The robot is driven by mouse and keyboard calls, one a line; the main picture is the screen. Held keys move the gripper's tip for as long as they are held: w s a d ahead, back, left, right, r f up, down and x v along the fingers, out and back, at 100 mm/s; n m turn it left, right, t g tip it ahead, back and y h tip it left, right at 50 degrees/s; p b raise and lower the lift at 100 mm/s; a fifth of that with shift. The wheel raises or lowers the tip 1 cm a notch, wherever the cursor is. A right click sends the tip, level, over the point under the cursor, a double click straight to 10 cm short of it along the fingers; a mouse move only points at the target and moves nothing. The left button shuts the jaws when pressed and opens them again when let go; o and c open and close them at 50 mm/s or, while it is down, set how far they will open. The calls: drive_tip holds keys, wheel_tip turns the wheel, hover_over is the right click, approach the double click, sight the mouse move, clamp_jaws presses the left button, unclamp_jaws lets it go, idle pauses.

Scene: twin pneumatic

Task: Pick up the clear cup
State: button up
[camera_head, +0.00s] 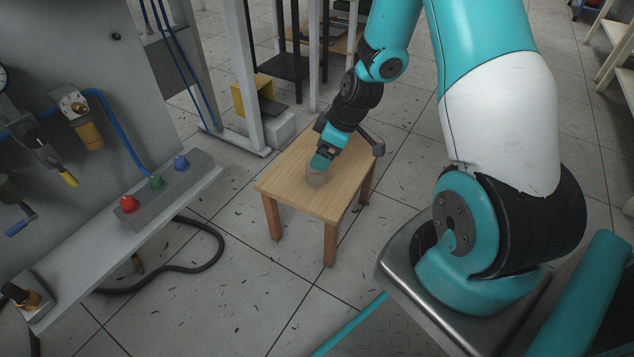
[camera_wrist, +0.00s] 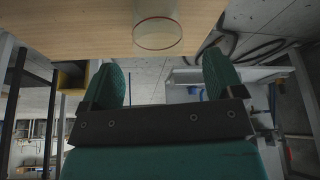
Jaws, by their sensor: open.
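The clear cup (camera_head: 316,179) stands on the small wooden table (camera_head: 285,181), near its middle. In the wrist view the cup (camera_wrist: 158,30) is at the top centre, see-through with a thin reddish rim, and its upper part is cut off by the frame edge. My gripper (camera_head: 322,161) is right by the cup in the head view and hides part of it. In the wrist view my gripper (camera_wrist: 161,65) is open, with its two green fingers spread wider than the cup. The cup lies just beyond the fingertips, and nothing is between the fingers.
The tabletop around the cup is bare. A grey panel with a ledge and coloured buttons (camera_head: 155,182) stands to the left, with a black hose (camera_head: 205,262) on the floor. A white frame post (camera_head: 240,75) and a dark shelf (camera_head: 290,66) stand behind the table.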

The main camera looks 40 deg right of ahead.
drive_tip(key=b+x, duration=0.4)
drive_tip(key=x, duration=0.2)
drive_tip(key=shift+d+f, duration=0.15)
drive_tip(key=shift+f, duration=0.1)
drive_tip(key=shift+w+f+b, duration=0.25)
drive_tip(key=shift+f+b, duration=0.05)
drive_tip(key=shift+b, duration=0.15)
drive_tip(key=shift+c, duration=0.2)
drive_tip(key=shift+r, duration=0.1)
drive_tip(key=c, duration=1)
